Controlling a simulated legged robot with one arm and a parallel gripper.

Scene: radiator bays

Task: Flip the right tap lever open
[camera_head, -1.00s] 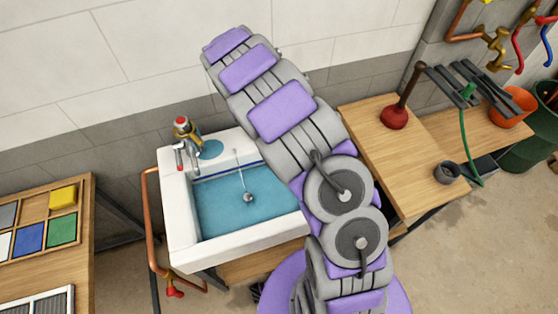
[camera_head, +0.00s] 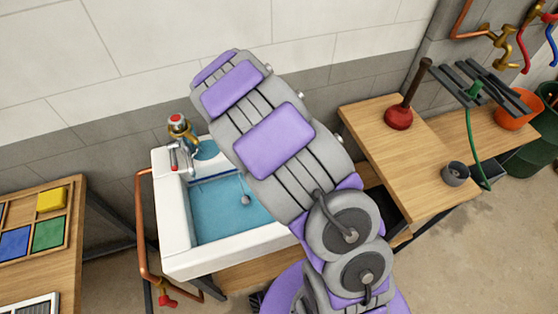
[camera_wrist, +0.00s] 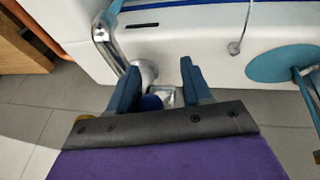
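The right tap (camera_wrist: 142,72) is chrome, stands on the white sink's rim and shows in the wrist view, with its spout reaching up-left over the sink. A small blue part, perhaps its cap, and a short chrome part lie between the fingers. The lever's position cannot be told. My gripper (camera_wrist: 158,88) has its two dark blue fingers apart, one on each side of these parts. Contact cannot be told. In the head view my arm hides the gripper and the right tap. The left tap (camera_head: 180,128), with a red-and-white cap, shows there.
The white sink (camera_head: 170,230) has a teal basin, a hanging plug (camera_head: 245,200) and a teal disc (camera_head: 206,150). A copper pipe (camera_head: 143,225) runs down its left side. A wooden bench (camera_head: 375,130) with a red plunger (camera_head: 398,117) stands right; a tray table (camera_head: 70,260) stands left.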

